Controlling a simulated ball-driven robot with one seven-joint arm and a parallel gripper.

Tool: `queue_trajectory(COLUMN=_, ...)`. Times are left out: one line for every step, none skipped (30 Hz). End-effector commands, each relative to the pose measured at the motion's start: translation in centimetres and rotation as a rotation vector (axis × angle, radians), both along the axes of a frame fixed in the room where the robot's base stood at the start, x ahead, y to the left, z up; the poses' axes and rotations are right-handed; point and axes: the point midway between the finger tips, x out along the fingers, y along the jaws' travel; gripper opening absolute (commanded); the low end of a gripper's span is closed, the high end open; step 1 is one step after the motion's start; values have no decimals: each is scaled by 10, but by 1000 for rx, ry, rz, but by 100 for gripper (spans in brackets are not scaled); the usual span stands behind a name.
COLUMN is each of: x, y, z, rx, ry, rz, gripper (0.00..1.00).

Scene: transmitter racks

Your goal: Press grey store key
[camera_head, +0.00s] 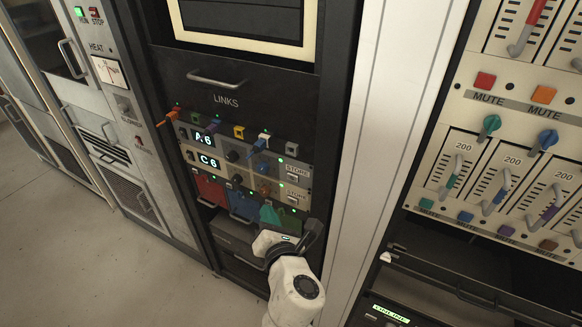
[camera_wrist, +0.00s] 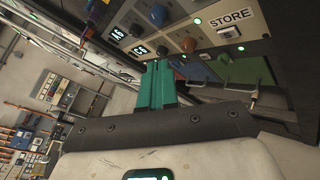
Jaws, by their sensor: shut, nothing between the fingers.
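In the head view, two STORE labels mark the right side of the stacked A6 and C6 panels. A small pale key (camera_head: 293,179) sits under the upper label, and another key (camera_head: 292,201) is by the lower label, just above my arm. In the wrist view one STORE label shows with a pale key (camera_wrist: 224,33) under it. I cannot tell which key is the grey one. My gripper (camera_head: 267,211) is shut and empty, in front of the rack just below the C6 panel. Its teal fingers (camera_wrist: 158,67) also show in the wrist view, left of and below that key, apart from it.
Red (camera_head: 209,189), blue (camera_head: 241,205) and green (camera_wrist: 245,72) fronts lie below the panels, close to my fingers. An orange plug (camera_head: 169,117) and a blue plug (camera_head: 261,143) stick out above. A fader rack stands at right. Floor at left is clear.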

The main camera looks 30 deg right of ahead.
Motion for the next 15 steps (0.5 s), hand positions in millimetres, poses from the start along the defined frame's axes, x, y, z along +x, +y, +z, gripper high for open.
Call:
queue_trajectory(x=0, y=1, z=1, rx=-5, ry=-1, rz=3, gripper=0)
queue_trajectory(x=1, y=1, z=1, rx=-6, ry=-2, rz=4, gripper=0)
queue_trajectory(x=1, y=1, z=1, rx=-7, ry=-1, rz=4, gripper=0)
queue_trajectory(x=1, y=1, z=1, rx=-7, ry=-1, rz=4, gripper=0)
queue_trajectory(x=1, y=1, z=1, rx=-6, ry=-2, rz=4, gripper=0)
queue_trajectory(x=0, y=1, z=1, rx=-6, ry=-2, rz=4, gripper=0)
queue_trajectory(x=0, y=1, z=1, rx=-5, ry=-2, rz=4, gripper=0)
queue_trajectory(x=0, y=1, z=1, rx=-5, ry=-2, rz=3, gripper=0)
queue_trajectory(x=0, y=1, z=1, rx=-5, ry=-2, rz=3, gripper=0)
queue_trajectory(x=1, y=1, z=1, rx=-4, ry=-2, rz=2, gripper=0)
queue_trajectory(x=1, y=0, z=1, rx=-4, ry=-2, rz=2, gripper=0)
queue_trajectory(x=1, y=0, z=1, rx=-4, ry=-2, rz=2, gripper=0)
queue_trajectory(x=2, y=-1, z=1, rx=-4, ry=-1, rz=2, gripper=0)
queue_trajectory(x=3, y=-3, z=2, rx=-3, ry=-2, rz=1, gripper=0)
queue_trajectory(x=5, y=-5, z=2, rx=-3, ry=-2, rz=0, gripper=0)
